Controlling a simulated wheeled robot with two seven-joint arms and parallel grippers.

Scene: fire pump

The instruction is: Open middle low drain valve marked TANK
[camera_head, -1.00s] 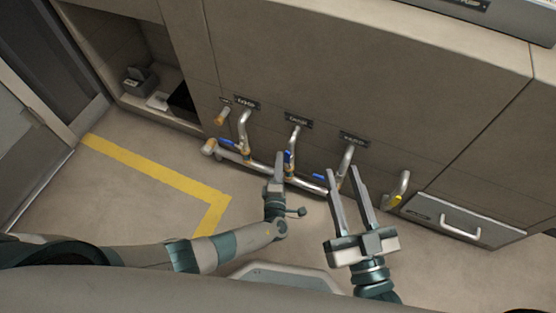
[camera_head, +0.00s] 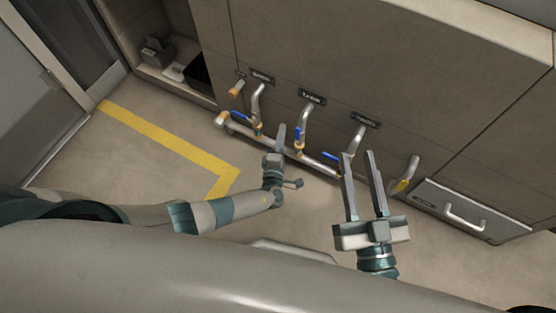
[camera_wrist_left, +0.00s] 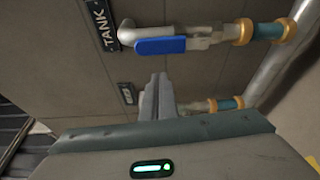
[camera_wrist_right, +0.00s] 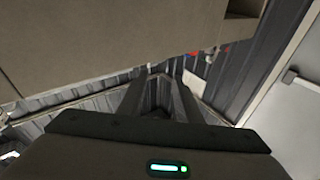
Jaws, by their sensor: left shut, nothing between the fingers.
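The middle pipe with the TANK plate (camera_head: 312,97) bends down from the cabinet wall to a valve with a blue lever (camera_head: 299,133). In the left wrist view the TANK plate (camera_wrist_left: 101,25) is at the upper left. The blue lever (camera_wrist_left: 160,45) lies along the valve body, roughly in line with it. My left gripper (camera_head: 281,128) is shut and empty, just left of the lever in the head view. In the left wrist view its fingertips (camera_wrist_left: 158,78) show below the lever, apparently apart from it. My right gripper (camera_head: 357,153) is open and empty, right of the valves.
Other blue levers sit on the left pipe (camera_head: 239,117) and the right pipe (camera_head: 331,156). A low manifold pipe (camera_head: 315,163) joins them. A yellow-tipped pipe (camera_head: 404,183) and a handled panel (camera_head: 465,214) stand to the right. Floor with a yellow line (camera_head: 165,137) is clear.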

